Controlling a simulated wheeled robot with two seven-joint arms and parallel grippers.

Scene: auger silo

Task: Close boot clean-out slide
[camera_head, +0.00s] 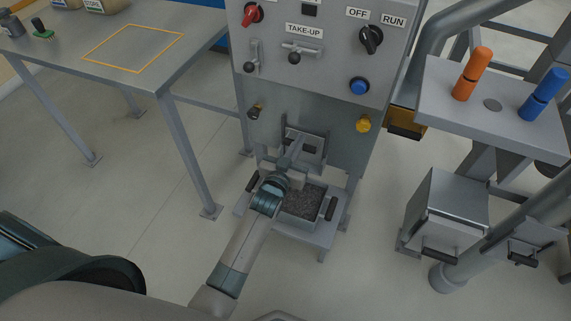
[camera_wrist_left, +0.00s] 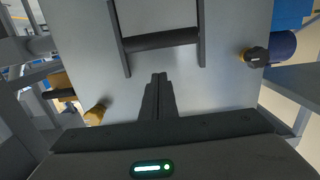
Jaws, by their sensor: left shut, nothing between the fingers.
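The clean-out slide (camera_head: 310,146) sits low on the front of the grey machine panel (camera_head: 315,95), just above a tray of dark grain. In the left wrist view its dark bar handle (camera_wrist_left: 160,40) runs between two upright side brackets on the flat metal face. My left gripper (camera_head: 292,154) reaches in from below and partly hides the slide. In the left wrist view its fingers (camera_wrist_left: 158,80) are shut and empty, pointing toward the handle with the tips apart from the bar in the picture. How far the slide is open cannot be told. My right gripper is not in view.
The grain tray (camera_head: 331,207) with black side handles stands under my left wrist. A yellow knob (camera_head: 363,124) and a black knob (camera_head: 255,111) flank the slide. A table (camera_head: 180,62) stands left; a shelf with orange and blue handles (camera_head: 510,125) stands right.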

